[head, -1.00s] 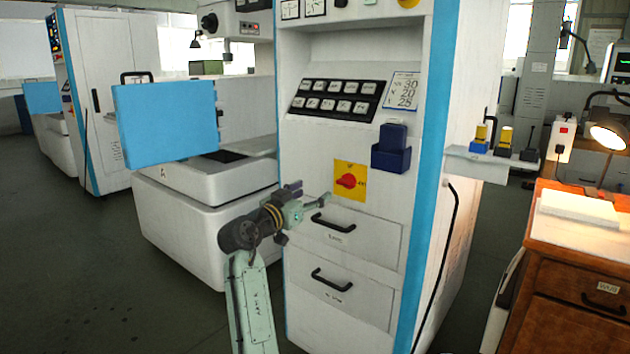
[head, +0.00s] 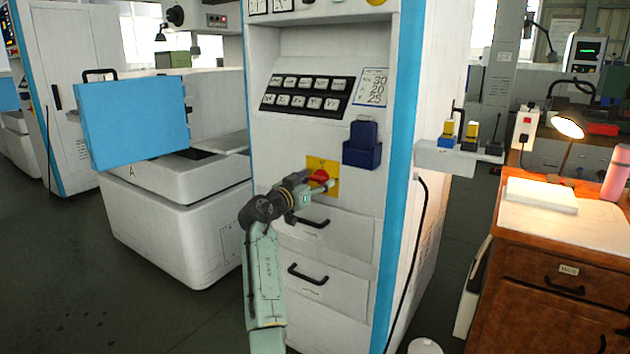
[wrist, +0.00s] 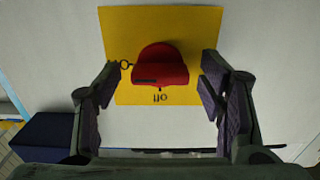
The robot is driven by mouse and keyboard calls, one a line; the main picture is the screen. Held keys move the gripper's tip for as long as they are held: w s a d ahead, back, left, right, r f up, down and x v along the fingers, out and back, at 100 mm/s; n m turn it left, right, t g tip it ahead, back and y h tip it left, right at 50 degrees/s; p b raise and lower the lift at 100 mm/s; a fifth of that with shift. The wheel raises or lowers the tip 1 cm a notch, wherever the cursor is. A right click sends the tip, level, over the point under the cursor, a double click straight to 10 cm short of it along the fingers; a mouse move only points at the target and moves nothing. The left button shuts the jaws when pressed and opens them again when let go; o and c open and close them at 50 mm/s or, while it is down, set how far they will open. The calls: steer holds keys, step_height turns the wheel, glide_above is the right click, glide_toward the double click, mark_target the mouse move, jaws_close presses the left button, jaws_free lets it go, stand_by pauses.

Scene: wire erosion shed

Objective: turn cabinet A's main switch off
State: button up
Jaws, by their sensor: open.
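Cabinet A's main switch is a red rotary knob (head: 319,176) on a yellow plate (head: 312,163) on the white cabinet front. In the wrist view the knob (wrist: 160,64) sits between my gripper's two spread fingers, on the yellow plate (wrist: 120,30). In the wrist view my gripper (wrist: 160,86) has clear gaps at both sides of the knob; contact is not visible.
A dark blue box (head: 362,150) sticks out from the panel right of the switch. Drawer handles (head: 308,272) project below. A small shelf (head: 445,156) with several yellow, blue and dark pieces is on the cabinet's right side. A wooden desk (head: 540,240) stands right.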

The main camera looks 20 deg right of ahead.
steer(key=shift+c, duration=0.4)
steer(key=c, duration=1.1)
